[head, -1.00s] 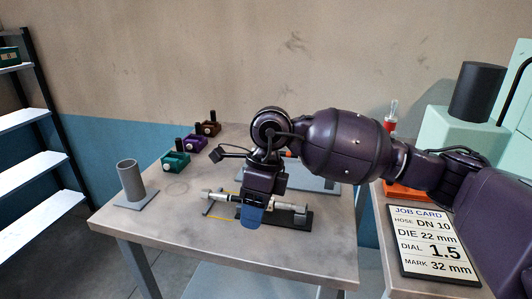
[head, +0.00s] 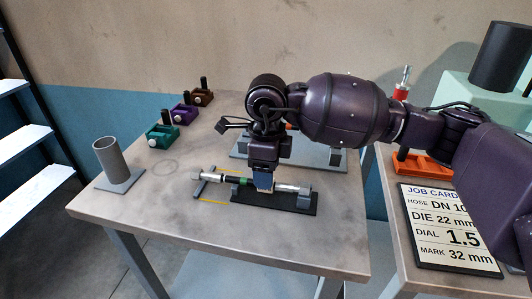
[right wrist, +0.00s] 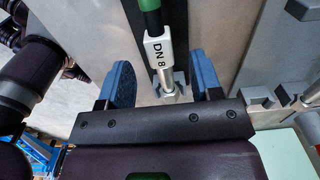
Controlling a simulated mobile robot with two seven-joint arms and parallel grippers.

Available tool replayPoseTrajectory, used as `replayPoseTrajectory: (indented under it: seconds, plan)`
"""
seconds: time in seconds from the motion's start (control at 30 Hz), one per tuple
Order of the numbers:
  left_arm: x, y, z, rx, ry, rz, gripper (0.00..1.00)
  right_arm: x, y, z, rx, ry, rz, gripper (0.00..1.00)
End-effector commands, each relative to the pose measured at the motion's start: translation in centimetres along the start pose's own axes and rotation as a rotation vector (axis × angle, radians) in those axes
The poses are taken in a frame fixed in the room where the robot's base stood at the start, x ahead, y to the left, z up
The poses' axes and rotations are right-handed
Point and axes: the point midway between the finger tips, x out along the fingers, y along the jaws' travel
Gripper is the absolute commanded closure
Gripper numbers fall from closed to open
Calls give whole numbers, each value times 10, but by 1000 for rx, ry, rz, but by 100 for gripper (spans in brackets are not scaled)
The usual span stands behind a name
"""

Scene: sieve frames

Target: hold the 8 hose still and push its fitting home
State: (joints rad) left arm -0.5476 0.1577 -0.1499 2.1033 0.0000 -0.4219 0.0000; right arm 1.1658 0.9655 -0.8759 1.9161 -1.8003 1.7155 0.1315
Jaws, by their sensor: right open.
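The 8 hose (head: 230,181) lies across a dark holder (head: 275,203) on the table. It is black with a green band. In the right wrist view the hose (right wrist: 151,20) carries a white tag (right wrist: 159,47) reading DN 8. A silver fitting (right wrist: 168,77) is at its end; it also shows in the head view (head: 287,188). My right gripper (head: 263,184) is over the fitting side of the hose. In the wrist view its blue fingers (right wrist: 163,84) are open, one on each side of the fitting. How far the fitting sits on the hose cannot be told. My left gripper is out of view.
A grey cup on a plate (head: 108,158) stands at the table's left. Green (head: 162,138), purple (head: 183,115) and brown (head: 200,97) blocks line the back left. A job card (head: 450,228) lies at the right, near an orange tray (head: 408,163). The table's front is clear.

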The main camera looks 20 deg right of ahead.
Motion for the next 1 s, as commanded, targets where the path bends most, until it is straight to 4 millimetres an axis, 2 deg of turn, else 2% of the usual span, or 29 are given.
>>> replayPoseTrajectory:
  seconds: [0.1, 0.23, 0.67, 1.0]
  plan:
    - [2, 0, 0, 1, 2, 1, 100, 18, 0, 0, 0, 2, 3, 41]
    - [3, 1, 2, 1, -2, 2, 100, 29, 0, 0, -1, 0, 3, 41]
    - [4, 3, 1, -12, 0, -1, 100, 35, 0, 0, -1, -1, 0, 41]
    - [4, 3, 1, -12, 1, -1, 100, 34, 0, 0, -1, -1, 0, 92]
